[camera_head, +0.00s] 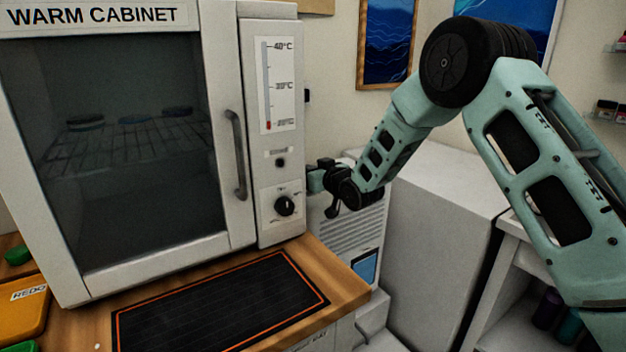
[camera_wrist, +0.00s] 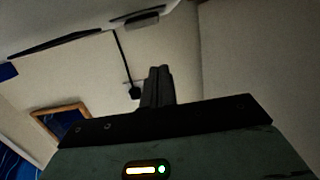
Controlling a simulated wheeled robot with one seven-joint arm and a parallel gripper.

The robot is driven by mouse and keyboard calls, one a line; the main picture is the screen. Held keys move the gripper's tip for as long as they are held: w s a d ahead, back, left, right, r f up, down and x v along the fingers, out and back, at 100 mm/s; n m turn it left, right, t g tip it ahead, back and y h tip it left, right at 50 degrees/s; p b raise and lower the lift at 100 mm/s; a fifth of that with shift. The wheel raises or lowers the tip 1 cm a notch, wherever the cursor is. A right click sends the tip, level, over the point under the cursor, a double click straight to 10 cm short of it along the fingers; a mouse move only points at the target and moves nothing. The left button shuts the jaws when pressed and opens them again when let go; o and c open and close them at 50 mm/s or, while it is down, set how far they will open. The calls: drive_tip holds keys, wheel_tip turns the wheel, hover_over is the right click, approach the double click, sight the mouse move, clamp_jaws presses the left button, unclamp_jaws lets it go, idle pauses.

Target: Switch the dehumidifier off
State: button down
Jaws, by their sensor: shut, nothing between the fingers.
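The dehumidifier, a white unit with a slatted front (camera_head: 348,236) and a blue panel low down, stands right of the warm cabinet, partly hidden by it and by my arm. My gripper (camera_head: 322,178) is at its upper part, close to the cabinet's right side; I cannot tell whether it touches the unit. In the wrist view my gripper's fingers (camera_wrist: 158,86) are together with nothing between them. A pale surface with dark slots (camera_wrist: 140,20) lies beyond them at the top of that view. The dehumidifier's switch cannot be made out.
The warm cabinet (camera_head: 221,130) stands on a wooden bench with a black, orange-edged mat (camera_head: 220,305). A large grey-white box (camera_head: 435,220) stands right of the dehumidifier. A black plug with a cord (camera_wrist: 135,92) is on the wall. Framed pictures (camera_head: 385,45) hang behind my arm.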

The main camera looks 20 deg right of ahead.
drive_tip(key=r+b+v, duration=0.1)
drive_tip(key=v, duration=0.8)
drive_tip(key=shift+r, duration=0.3)
drive_tip(key=s+d+f+m+g+h, duration=0.1)
drive_tip(key=s+d+f+g+h, duration=0.2)
drive_tip(key=s, duration=0.7)
drive_tip(key=s+d+f+m+g, duration=0.1)
drive_tip(key=s+d+g, duration=0.2)
drive_tip(key=s+g, duration=0.55)
drive_tip(key=s+d+f+m+g+h, duration=0.2)
drive_tip(key=s+d+f, duration=0.1)
drive_tip(key=s, duration=1)
drive_tip(key=s+a+r+n+g+p, duration=0.1)
drive_tip(key=s+a+r+n+p, duration=0.2)
drive_tip(key=s+a, duration=0.3)
drive_tip(key=s+a+r+n+g+p, duration=0.1)
drive_tip(key=s+a+r+n+p, duration=0.3)
drive_tip(key=a, duration=0.7)
drive_tip(key=s+r+n, duration=0.1)
drive_tip(key=s+r, duration=0.1)
drive_tip(key=s, duration=0.1)
drive_tip(key=shift+a+r+y, duration=0.2)
drive_tip(key=shift+a+y, duration=0.1)
drive_tip(key=shift+a, duration=0.1)
